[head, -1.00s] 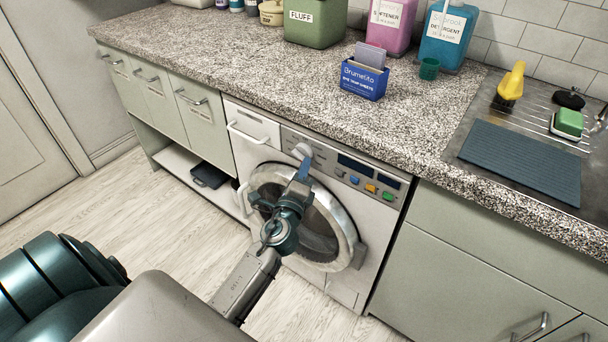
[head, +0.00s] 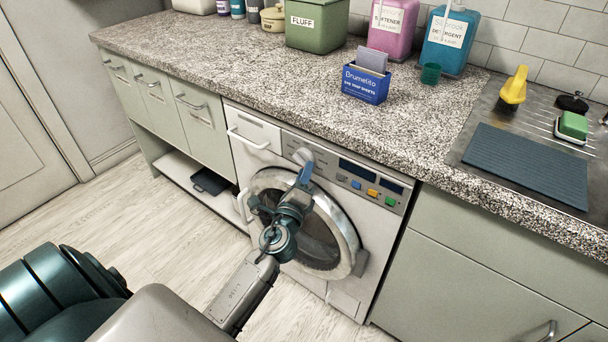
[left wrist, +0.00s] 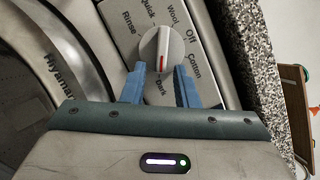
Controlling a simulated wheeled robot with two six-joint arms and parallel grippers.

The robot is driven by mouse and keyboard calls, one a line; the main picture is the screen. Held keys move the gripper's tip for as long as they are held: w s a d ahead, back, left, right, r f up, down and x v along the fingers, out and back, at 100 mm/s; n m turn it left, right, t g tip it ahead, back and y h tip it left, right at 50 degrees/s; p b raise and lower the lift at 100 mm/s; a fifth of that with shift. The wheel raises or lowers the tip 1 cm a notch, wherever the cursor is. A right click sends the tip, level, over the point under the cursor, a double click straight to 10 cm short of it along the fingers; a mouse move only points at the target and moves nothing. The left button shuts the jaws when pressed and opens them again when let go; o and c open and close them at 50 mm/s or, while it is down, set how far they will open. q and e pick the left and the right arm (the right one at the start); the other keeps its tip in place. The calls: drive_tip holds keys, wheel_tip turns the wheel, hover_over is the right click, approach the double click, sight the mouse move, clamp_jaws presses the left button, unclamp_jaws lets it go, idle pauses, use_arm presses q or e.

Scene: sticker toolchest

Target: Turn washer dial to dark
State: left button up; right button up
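The washer dial (left wrist: 161,48) is a pale round knob with a raised grip and a red mark. In the left wrist view, the red mark lies along the grip's lower part, towards the word Dark. My right gripper is not in view.
The washer (head: 346,272) stands under a speckled counter (head: 235,65), its round door below the dial. Coloured buttons sit right of the dial. A blue box (head: 364,84), bottles and a green bin (head: 316,25) stand on the counter. A sink (head: 475,125) is at the right.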

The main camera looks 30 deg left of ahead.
use_arm(q)
drive_tip(key=shift+s, duration=0.15)
drive_tip(key=b+v, duration=0.3)
drive_tip(key=v, duration=0.7)
drive_tip(key=shift+s, duration=0.25)
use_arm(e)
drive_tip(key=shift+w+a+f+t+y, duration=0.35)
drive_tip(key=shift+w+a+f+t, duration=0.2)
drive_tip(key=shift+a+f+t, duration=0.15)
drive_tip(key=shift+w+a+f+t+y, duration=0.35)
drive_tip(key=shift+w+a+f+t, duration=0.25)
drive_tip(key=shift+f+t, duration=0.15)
use_arm(q)
drive_tip(key=shift+d, duration=0.15)
